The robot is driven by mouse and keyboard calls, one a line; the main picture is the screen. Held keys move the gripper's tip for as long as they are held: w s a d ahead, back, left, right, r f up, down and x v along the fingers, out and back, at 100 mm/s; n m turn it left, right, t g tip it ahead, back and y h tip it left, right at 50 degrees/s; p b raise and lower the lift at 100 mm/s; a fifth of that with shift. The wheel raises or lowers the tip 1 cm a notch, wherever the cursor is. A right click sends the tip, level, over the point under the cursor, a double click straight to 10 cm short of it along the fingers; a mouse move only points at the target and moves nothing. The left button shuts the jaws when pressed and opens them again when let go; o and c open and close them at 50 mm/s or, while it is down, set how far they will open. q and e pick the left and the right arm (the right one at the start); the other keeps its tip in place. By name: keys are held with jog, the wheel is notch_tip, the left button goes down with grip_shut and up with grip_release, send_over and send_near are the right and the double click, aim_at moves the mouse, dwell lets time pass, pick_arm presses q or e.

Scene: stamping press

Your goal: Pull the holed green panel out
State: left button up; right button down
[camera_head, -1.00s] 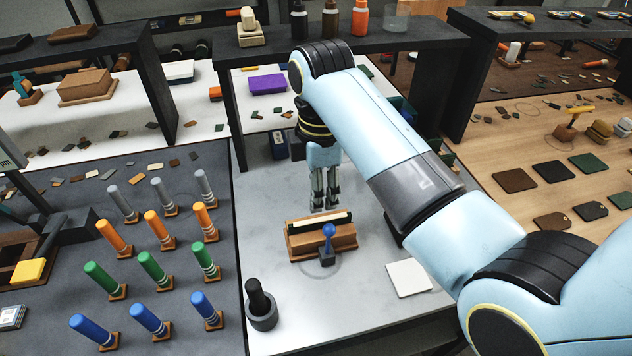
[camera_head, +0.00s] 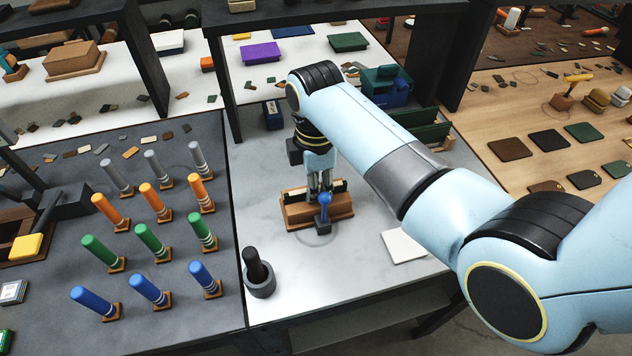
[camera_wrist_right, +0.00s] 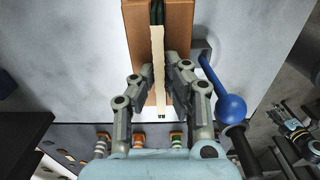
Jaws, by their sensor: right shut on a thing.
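The holed green panel stands upright in a slot of the brown wooden holder (camera_head: 338,211). A pale strip (camera_wrist_right: 158,50) runs along its top, and dark green (camera_wrist_right: 157,12) shows at the far end in the right wrist view. Its holes cannot be made out. My right gripper (camera_head: 320,188) points down over the holder. In the right wrist view its two fingers (camera_wrist_right: 160,82) are shut on the panel's pale-topped edge, one on each side. The fingers hide part of the panel in the head view.
A blue ball-topped lever (camera_head: 324,203) stands close in front of the holder; the ball (camera_wrist_right: 230,108) is beside the right finger. A dark mortar-like pot (camera_head: 259,280) and a white tile (camera_head: 404,246) flank it. Clear grey tabletop lies in front.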

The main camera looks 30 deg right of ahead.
jog(key=shift+r, duration=0.2)
jog(key=shift+r, duration=0.4)
jog(key=shift+r, duration=3.25)
